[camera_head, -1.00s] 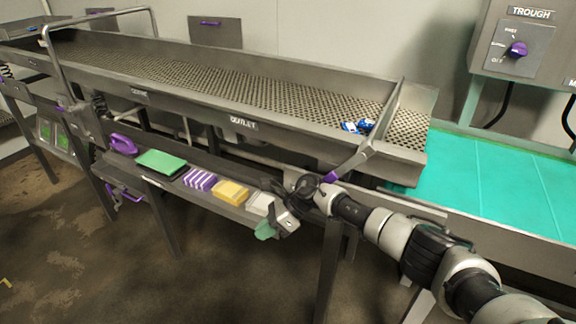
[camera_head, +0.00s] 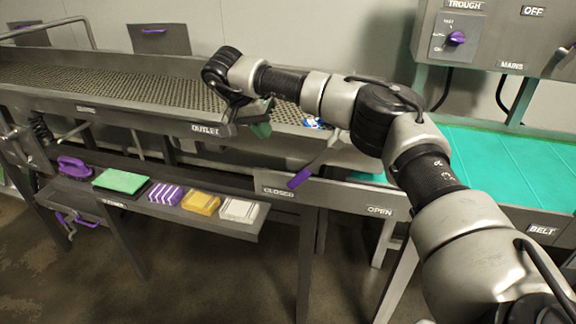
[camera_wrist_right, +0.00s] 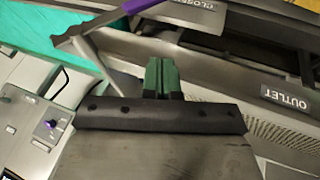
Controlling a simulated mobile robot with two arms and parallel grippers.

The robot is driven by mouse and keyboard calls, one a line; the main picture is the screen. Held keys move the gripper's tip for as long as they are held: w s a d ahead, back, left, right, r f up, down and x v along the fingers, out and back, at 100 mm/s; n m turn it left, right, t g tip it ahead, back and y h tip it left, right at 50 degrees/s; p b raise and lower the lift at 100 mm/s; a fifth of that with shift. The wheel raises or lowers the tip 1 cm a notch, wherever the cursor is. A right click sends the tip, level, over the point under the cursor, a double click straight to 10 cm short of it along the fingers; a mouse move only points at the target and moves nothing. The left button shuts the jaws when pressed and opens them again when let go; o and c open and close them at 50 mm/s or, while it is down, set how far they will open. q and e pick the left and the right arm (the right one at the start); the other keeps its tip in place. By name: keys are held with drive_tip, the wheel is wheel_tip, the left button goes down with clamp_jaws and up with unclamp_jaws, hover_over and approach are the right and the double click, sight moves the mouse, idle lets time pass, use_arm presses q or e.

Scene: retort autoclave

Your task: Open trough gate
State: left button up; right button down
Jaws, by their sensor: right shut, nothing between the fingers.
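The trough gate lever ends in a purple handle (camera_head: 300,178), which sits just above the CLOSED label (camera_head: 278,192), left of the OPEN label (camera_head: 380,210). The lever's grey arm runs up and right toward the trough end, partly hidden behind my right arm. The purple handle also shows at the top of the wrist view (camera_wrist_right: 140,5). My right gripper (camera_head: 262,128) is at the trough's front wall, near the OUTLET label, up and left of the handle and apart from it. Its green fingers (camera_wrist_right: 162,76) are together and empty. My left gripper is out of view.
The perforated trough (camera_head: 130,88) stretches left, with blue-and-white items (camera_head: 313,122) near its end. A shelf below holds a green pad (camera_head: 120,181), a yellow block (camera_head: 199,202) and other things. A teal belt (camera_head: 500,160) lies right. A control box (camera_head: 500,35) hangs behind.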

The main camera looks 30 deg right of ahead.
drive_tip(key=shift+f, duration=0.15)
drive_tip(key=p, duration=0.4)
approach(293, 179)
drive_tip(key=w+d+f, duration=0.2)
drive_tip(key=w, duration=0.1)
drive_tip(key=shift+s+d+f+p, duration=0.8)
drive_tip(key=shift+s+d+f, duration=0.15)
drive_tip(key=shift+s+f, duration=0.15)
drive_tip(key=shift+s+d+f, duration=0.25)
drive_tip(key=shift+s+f, duration=0.05)
drive_tip(key=shift+f, duration=0.1)
drive_tip(key=shift+d+f, duration=0.1)
